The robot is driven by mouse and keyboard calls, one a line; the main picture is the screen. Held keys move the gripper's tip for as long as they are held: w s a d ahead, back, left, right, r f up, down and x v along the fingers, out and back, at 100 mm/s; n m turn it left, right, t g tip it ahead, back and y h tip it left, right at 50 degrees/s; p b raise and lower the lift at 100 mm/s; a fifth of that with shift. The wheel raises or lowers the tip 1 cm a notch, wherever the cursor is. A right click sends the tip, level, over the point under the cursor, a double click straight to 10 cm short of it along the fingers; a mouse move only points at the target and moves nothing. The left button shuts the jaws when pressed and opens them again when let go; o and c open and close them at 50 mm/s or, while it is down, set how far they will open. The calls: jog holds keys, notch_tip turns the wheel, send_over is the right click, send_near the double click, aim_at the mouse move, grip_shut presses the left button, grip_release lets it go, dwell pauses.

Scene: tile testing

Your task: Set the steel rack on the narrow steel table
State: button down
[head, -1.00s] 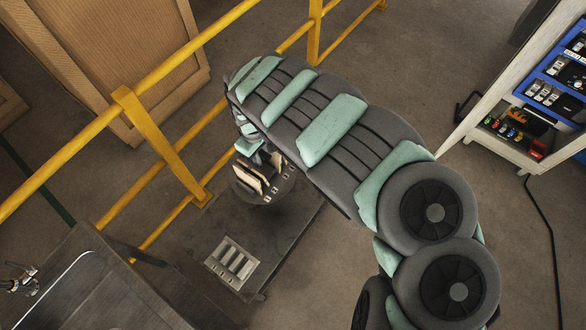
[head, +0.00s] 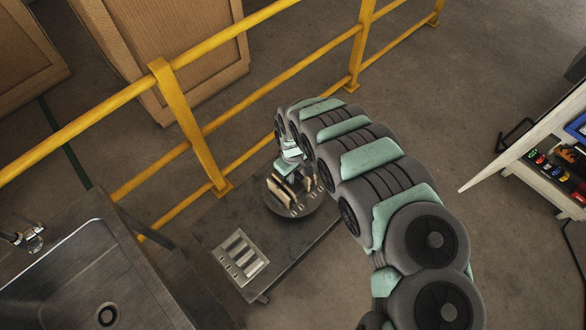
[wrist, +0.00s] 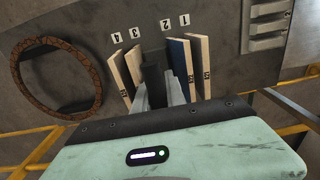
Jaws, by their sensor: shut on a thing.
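The steel rack (head: 300,208) is a round grey plate with upright tiles, seen in the head view below the end of my arm. The wrist view shows the rack (wrist: 150,38) with slots numbered 1 to 4, pale tiles (wrist: 201,65) and a dark blue tile face (wrist: 178,62). My gripper (wrist: 160,88) is shut on the dark upright grip in its middle, between the tiles. The narrow steel table (head: 220,225) lies under the rack in the head view. The rack appears level; I cannot tell whether it touches the tabletop.
A slotted metal block (head: 241,258) sits at the table's near end. A brown ring (wrist: 58,82) lies left of the rack in the wrist view. A yellow railing (head: 190,130) runs behind the table. A sink (head: 90,275) stands at left, a shelf (head: 550,165) at right.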

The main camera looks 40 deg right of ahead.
jog(key=shift+w+d+f, duration=0.15)
jog(key=shift+f, duration=0.5)
notch_tip(320, 180, down, 3)
jog(key=shift+r+b, duration=0.15)
jog(key=shift+b, duration=0.3)
jog(key=shift+f, duration=0.35)
jog(key=c, duration=1.4)
grip_release()
jog(key=shift+o, duration=0.2)
